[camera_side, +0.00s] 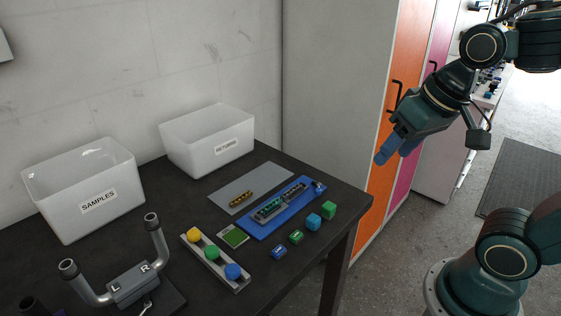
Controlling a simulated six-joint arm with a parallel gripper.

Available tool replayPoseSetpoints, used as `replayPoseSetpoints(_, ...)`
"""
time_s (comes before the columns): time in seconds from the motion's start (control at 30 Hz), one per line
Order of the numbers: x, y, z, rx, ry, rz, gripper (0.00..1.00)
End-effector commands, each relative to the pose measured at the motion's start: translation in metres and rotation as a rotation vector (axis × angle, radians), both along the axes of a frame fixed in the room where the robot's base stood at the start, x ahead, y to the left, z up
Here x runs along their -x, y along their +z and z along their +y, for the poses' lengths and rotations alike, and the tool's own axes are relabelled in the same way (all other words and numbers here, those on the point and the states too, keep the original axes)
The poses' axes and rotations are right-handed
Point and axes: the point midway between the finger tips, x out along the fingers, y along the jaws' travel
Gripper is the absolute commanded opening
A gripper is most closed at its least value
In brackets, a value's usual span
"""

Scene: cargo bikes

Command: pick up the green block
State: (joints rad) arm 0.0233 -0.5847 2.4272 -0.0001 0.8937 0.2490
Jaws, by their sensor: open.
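The green block (328,210) is a small cube on the dark table, near its right corner. It stands beside a light blue cube (313,222), to the right of it. My gripper (396,152) has blue fingers and hangs in the air up and to the right of the green block, beyond the table edge. It is open, with nothing seen between its fingers, and well apart from the block.
Small green (296,237) and blue (278,252) pieces lie left of the cubes. A blue tray (256,232) with parts is behind them. White bins labelled SAMPLES (70,205) and RETURNS (190,150) stand at the back. A handlebar (130,285) stands front left.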

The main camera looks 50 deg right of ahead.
Motion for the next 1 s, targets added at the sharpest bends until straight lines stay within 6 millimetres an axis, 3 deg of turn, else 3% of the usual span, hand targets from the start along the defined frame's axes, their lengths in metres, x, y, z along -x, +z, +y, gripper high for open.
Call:
replayPoseSetpoints(0.47,-0.074,-0.033,-0.017,-0.178,-0.583,0.182,0.53)
replayPoseSetpoints(0.8,-0.121,-0.077,-0.033,-0.248,-1.013,0.292,0.53)
replayPoseSetpoints(1.0,-0.138,-0.101,-0.041,-0.266,-1.205,0.329,0.53)
